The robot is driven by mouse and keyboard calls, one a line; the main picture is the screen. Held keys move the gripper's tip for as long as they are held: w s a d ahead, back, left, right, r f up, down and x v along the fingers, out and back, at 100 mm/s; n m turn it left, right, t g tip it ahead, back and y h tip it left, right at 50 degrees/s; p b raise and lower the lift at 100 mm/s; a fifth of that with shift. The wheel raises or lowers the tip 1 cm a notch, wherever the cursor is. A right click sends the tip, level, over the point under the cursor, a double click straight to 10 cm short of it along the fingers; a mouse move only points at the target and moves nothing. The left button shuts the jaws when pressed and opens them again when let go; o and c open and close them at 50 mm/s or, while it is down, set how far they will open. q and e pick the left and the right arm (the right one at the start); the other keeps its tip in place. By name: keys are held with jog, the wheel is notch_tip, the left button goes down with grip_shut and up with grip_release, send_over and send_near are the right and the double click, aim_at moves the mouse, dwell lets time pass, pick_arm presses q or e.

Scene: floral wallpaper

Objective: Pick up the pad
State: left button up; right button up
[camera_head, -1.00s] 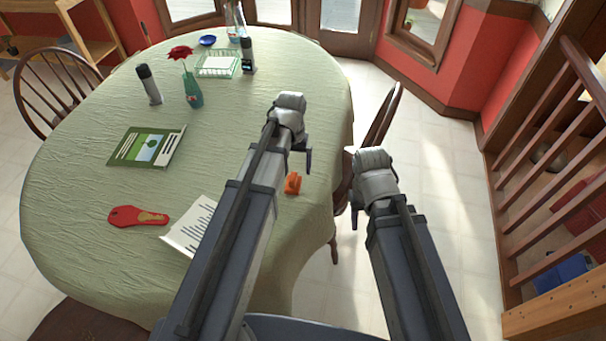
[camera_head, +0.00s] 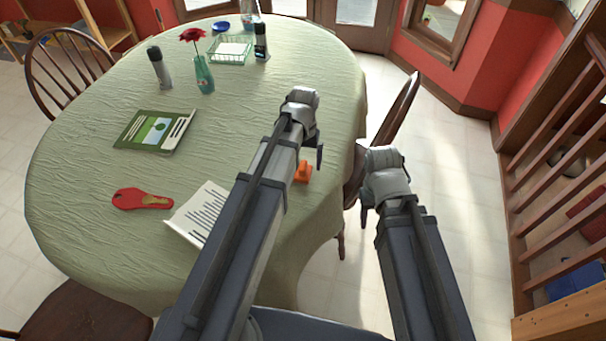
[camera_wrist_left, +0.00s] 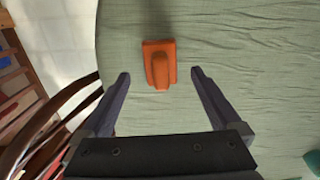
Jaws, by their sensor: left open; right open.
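An orange pad with a raised ridge (camera_head: 303,172) lies on the green tablecloth near the table's right edge. In the left wrist view the pad (camera_wrist_left: 159,64) lies slightly beyond the gap between the fingertips. My left gripper (camera_wrist_left: 160,76) is open and empty, its fingers to either side and apart from the pad. In the head view my left gripper (camera_head: 313,150) hangs over the table's right side and partly hides the pad's surroundings. My right gripper (camera_head: 366,210) is open, off the table's right edge above the floor; its fingers are partly hidden.
A printed white sheet (camera_head: 199,213), a red item (camera_head: 142,199) and a green booklet (camera_head: 155,131) lie to the left. A vase with a red flower (camera_head: 204,75), dark-topped cylinders (camera_head: 159,68) and a wire basket (camera_head: 229,50) stand farther back. A chair (camera_head: 397,112) is close at the right edge.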

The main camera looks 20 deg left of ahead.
aim_at(303, 164)
pick_arm(q)
notch_tip(303, 164, down, 4)
jog(key=b, duration=0.3)
jog(key=shift+r, duration=0.15)
jog(key=shift+c, duration=0.2)
jog(key=c, duration=1.5)
jog(key=shift+o, duration=0.2)
notch_tip(303, 164, up, 10)
jog(key=p, duration=1)
